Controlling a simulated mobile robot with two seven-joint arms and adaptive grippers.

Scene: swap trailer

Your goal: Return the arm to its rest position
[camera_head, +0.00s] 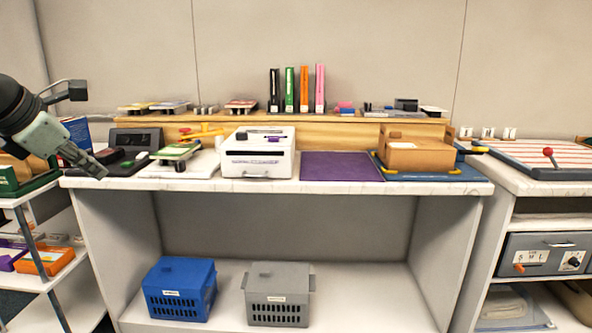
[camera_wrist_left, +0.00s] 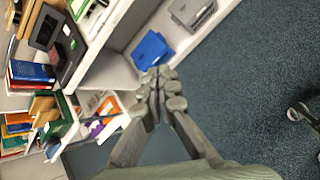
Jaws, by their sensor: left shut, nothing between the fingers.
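My left gripper (camera_head: 98,171) comes in from the left edge in the head view, at the left end of the workbench (camera_head: 340,184). Its fingers are shut and hold nothing. In the left wrist view the closed fingers of the left gripper (camera_wrist_left: 162,80) point toward the bench's lower shelf and the blue basket (camera_wrist_left: 153,52), well apart from them. My right gripper does not show in either view.
A dark device (camera_head: 135,141) and a white box (camera_head: 258,153) stand on the bench, with a purple mat (camera_head: 342,167) and a cardboard box (camera_head: 416,152) to the right. Blue (camera_head: 180,289) and grey (camera_head: 279,294) baskets sit below. Open floor (camera_wrist_left: 255,75) shows in the wrist view.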

